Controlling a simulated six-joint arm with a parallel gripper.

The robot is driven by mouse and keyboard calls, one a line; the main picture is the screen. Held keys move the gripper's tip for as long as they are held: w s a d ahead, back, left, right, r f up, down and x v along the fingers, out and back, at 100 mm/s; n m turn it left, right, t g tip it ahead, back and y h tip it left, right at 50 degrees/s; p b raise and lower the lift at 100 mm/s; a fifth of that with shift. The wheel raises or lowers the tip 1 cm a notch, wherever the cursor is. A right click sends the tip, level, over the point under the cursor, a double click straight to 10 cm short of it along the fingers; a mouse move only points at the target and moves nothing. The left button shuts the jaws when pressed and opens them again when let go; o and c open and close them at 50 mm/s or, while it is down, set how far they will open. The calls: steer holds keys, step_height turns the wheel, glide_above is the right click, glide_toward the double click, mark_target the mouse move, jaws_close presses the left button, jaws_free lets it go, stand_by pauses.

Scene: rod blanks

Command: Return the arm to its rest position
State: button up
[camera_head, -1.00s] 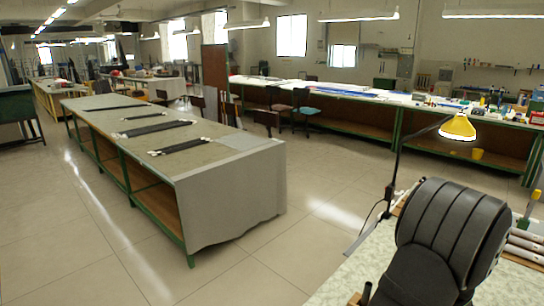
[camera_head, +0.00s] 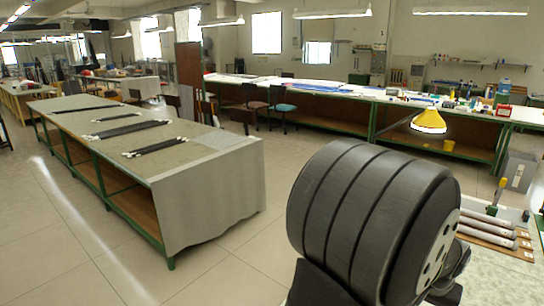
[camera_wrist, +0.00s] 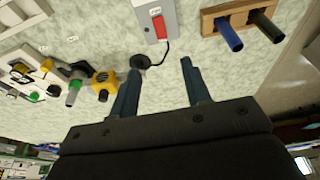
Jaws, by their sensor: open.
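My gripper (camera_wrist: 158,76) shows in the wrist view with its two dark fingers spread apart. Nothing is between the fingers. It points over a pale green mottled worktop (camera_wrist: 180,115), apart from the items on it as far as I can tell. In the head view my dark, ribbed arm fills the lower right and hides much of the worktop. The gripper's fingers cannot be made out there.
In the wrist view lie a grey box with a red switch (camera_wrist: 157,20), a wooden block holding two rods (camera_wrist: 242,20) and a yellow item (camera_wrist: 102,82).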

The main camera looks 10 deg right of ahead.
steer(key=x, duration=1.7)
steer(key=shift+s, duration=0.1)
steer(key=shift+f, duration=0.15)
steer(key=shift+w+d+g+y, duration=0.1)
steer(key=shift+w+g+y, duration=0.1)
steer(key=shift+g+y, duration=0.3)
steer(key=shift+w+d+g+y, duration=0.15)
steer(key=shift+w+g+y, duration=0.05)
steer(key=shift+g+y, duration=0.3)
step_height(320, 180, up, 16)
steer(key=shift+s, duration=0.3)
steer(key=shift+a, duration=0.15)
